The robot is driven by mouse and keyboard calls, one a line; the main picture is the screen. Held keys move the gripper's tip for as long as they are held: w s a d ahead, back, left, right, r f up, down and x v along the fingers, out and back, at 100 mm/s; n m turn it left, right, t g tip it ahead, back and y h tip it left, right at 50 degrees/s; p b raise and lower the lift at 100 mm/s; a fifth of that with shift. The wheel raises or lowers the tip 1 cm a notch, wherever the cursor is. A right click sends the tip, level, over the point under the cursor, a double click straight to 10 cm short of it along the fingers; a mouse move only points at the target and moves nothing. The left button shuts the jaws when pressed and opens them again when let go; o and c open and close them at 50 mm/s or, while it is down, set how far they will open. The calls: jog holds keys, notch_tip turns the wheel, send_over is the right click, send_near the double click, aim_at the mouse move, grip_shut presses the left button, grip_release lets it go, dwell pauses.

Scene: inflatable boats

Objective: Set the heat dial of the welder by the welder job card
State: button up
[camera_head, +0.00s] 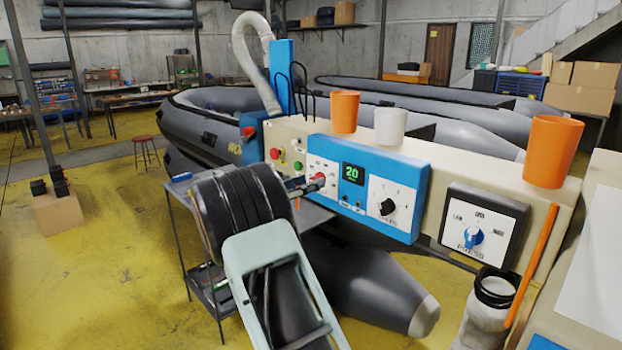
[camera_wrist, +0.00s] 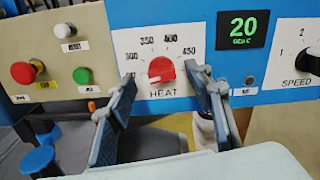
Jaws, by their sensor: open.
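The welder's blue control panel (camera_head: 408,210) carries the red heat dial (camera_wrist: 163,72), labelled HEAT, with marks from 300 to 450. Its white pointer faces left and slightly down, around or below the 300 mark. In the wrist view my gripper (camera_wrist: 170,85) is open, with one finger on each side of the dial's lower part; contact is not clear. The green display (camera_wrist: 243,29) reads 20 DEG C. I cannot make out a welder job card with readable text.
The speed knob (camera_head: 388,207) is right of the display, and a blue PRESS knob (camera_head: 473,237) is farther right. Red emergency (camera_wrist: 23,72) and green (camera_wrist: 82,75) buttons are left. Orange cups (camera_head: 345,112) and a white cup (camera_head: 390,126) stand on top.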

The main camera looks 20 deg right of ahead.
jog(key=shift+x, duration=0.9)
jog(key=shift+c, duration=0.2)
jog(key=c, duration=1.1)
jog(key=shift+f+b, duration=0.1)
jog(key=shift+b, duration=0.2)
